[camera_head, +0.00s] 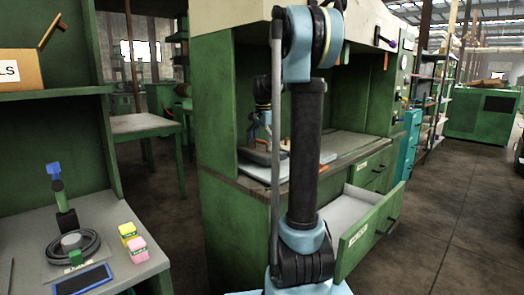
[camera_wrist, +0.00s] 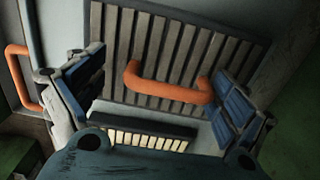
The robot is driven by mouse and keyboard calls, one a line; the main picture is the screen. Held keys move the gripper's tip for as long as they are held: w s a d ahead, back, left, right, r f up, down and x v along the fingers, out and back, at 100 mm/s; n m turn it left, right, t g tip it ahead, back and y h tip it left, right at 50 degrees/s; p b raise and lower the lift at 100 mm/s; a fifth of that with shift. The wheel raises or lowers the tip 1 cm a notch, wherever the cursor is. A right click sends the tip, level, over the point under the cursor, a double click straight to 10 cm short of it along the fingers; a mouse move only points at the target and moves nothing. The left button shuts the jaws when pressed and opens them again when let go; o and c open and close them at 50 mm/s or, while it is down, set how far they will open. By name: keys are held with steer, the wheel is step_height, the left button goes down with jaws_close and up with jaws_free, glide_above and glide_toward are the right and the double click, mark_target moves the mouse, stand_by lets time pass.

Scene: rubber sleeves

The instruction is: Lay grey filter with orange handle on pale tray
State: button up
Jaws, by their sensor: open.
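The grey slatted filter (camera_wrist: 120,88) fills the upper middle of the wrist view. Its orange handle (camera_wrist: 165,90) stands out from the slats. My gripper (camera_wrist: 158,98) is open, with one blue-padded finger on each side of the handle. The frames do not show clear contact. In the head view the grey filter (camera_head: 260,157) lies on the bench, largely behind my arm, and my gripper is mostly hidden there. A pale surface (camera_wrist: 42,25) shows left of the filter in the wrist view; I cannot tell whether it is the pale tray.
A second orange handle (camera_wrist: 20,75) stands at the left of the wrist view. The green bench has an open drawer (camera_head: 362,218) at its front right. A side table (camera_head: 130,262) at left holds a coiled hose (camera_head: 88,243) and small yellow and pink boxes (camera_head: 137,248).

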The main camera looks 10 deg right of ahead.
step_height(320, 180, up, 11)
steer(key=shift+f, duration=0.2)
steer(key=s+f+n, duration=0.2)
steer(key=s+f, duration=0.1)
steer(key=s, duration=0.4)
steer(key=s+f+n, duration=0.2)
steer(key=s+f, duration=0.2)
steer(key=s, duration=0.3)
steer(key=s+f+n+t, duration=0.1)
steer(key=s+f, duration=0.2)
steer(key=s, duration=0.3)
steer(key=shift+s+f+n, duration=0.4)
steer(key=s+f+n, duration=0.1)
steer(key=s+f, duration=0.3)
steer(key=s+f+n, duration=0.2)
steer(key=s+f, duration=0.3)
steer(key=shift+s+t, duration=0.1)
steer(key=shift+t, duration=0.3)
steer(key=s+f+n, duration=0.2)
steer(key=s+f, duration=0.5)
steer(key=f, duration=0.2)
steer(key=shift+f+n, duration=0.3)
steer(key=shift+a, duration=0.1)
